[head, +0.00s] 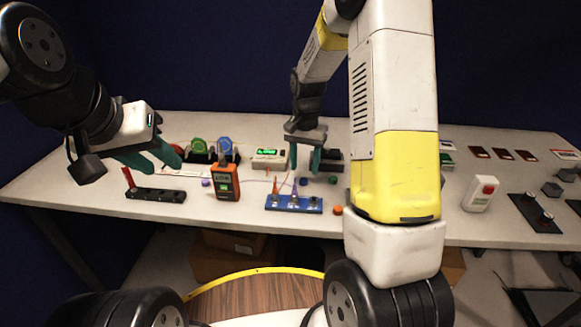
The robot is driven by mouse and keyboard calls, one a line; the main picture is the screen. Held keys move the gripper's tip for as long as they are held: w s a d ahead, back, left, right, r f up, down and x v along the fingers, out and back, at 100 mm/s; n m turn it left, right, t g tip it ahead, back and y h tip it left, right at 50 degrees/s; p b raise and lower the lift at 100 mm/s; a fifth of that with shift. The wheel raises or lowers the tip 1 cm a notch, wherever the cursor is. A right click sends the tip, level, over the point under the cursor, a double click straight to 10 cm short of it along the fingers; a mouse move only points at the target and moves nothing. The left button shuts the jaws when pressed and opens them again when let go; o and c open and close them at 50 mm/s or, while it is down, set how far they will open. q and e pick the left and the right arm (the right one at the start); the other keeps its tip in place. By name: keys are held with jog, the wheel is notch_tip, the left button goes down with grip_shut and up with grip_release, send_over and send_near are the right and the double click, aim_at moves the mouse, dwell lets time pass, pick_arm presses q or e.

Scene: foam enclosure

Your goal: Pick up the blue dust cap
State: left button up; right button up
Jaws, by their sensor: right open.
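The blue dust cap (303,181) looks like a small dark blue disc lying on the white table, just behind the blue block with upright connectors (293,204). My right gripper (305,172) points down, open, with its teal fingers apart. Its fingertips are close above the cap, and nothing shows between them. I cannot tell the exact height of the gap. My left gripper (166,165) hangs over the left part of the table with teal fingers pointing down and right. Its jaw opening is unclear from this angle.
Other small caps lie nearby: green (333,180), orange (338,210) and purple (206,182). An orange meter (225,182) and a black block with a red post (156,195) stand left. A white box with a red button (480,194) stands right.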

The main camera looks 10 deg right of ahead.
aim_at(303, 180)
jog(key=f, duration=0.5)
jog(key=shift+w+f, duration=0.1)
jog(key=shift+w, duration=0.2)
grip_shut()
